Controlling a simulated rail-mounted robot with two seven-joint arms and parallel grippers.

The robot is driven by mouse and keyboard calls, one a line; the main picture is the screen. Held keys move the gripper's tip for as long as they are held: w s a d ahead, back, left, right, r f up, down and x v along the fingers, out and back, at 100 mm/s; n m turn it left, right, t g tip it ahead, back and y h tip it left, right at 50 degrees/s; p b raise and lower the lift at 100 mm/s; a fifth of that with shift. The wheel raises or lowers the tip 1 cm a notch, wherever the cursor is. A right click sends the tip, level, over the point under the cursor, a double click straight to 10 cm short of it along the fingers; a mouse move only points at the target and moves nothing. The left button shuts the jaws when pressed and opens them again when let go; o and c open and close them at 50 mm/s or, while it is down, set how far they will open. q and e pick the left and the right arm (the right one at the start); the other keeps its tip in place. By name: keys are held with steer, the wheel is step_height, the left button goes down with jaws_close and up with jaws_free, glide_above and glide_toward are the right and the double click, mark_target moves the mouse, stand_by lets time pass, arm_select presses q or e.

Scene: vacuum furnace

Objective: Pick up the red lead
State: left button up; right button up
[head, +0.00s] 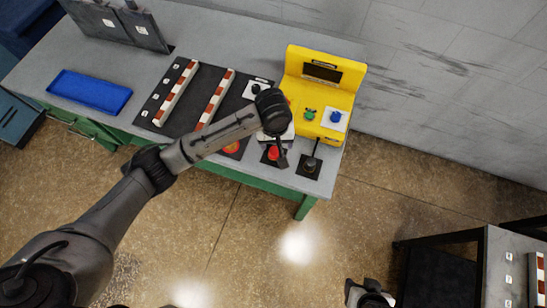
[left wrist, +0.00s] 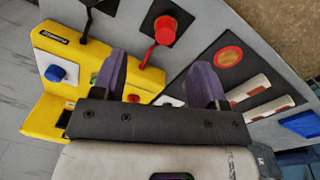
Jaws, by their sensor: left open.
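The red lead (head: 273,153) sits on a small dark square pad at the front edge of the bench, beside my left gripper (head: 281,152). In the left wrist view the red lead (left wrist: 165,30) has a thick red plug end and a short red cable running toward the yellow meter (left wrist: 75,60). My left gripper's two purple fingers (left wrist: 160,82) are apart, with nothing held between them; the red lead lies beyond them. In the head view the wrist partly hides the lead's surroundings. My right gripper (head: 370,293) is only partly visible at the bottom edge.
The black lead (head: 311,164) rests on its own pad right of the red one. The yellow meter (head: 322,90) stands behind. A red round button (left wrist: 228,56), striped bars (head: 215,97) and a blue tray (head: 90,91) share the bench (head: 205,45).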

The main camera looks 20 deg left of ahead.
mark_target(274, 150)
arm_select(q)
steer(key=shift+n+y, duration=0.3)
steer(key=shift+n, duration=0.4)
steer(key=f, duration=0.3)
steer(key=w+a+f+b, duration=0.1)
steer(key=f, duration=0.2)
steer(key=w+f+b, duration=0.1)
steer(key=f, duration=0.2)
steer(key=shift+w+a, duration=0.25)
steer(key=shift+a, duration=0.05)
step_height(274, 150, down, 4)
steer(key=shift+a+b, duration=0.15)
steer(key=shift+b, duration=0.35)
steer(key=shift+f, duration=0.35)
arm_select(e)
steer(key=f, duration=0.3)
steer(key=shift+d+f, duration=0.2)
steer(key=shift+f, duration=0.2)
arm_select(q)
steer(key=shift+c, duration=0.3)
steer(key=c, duration=1)
arm_select(e)
steer(key=shift+a, duration=0.1)
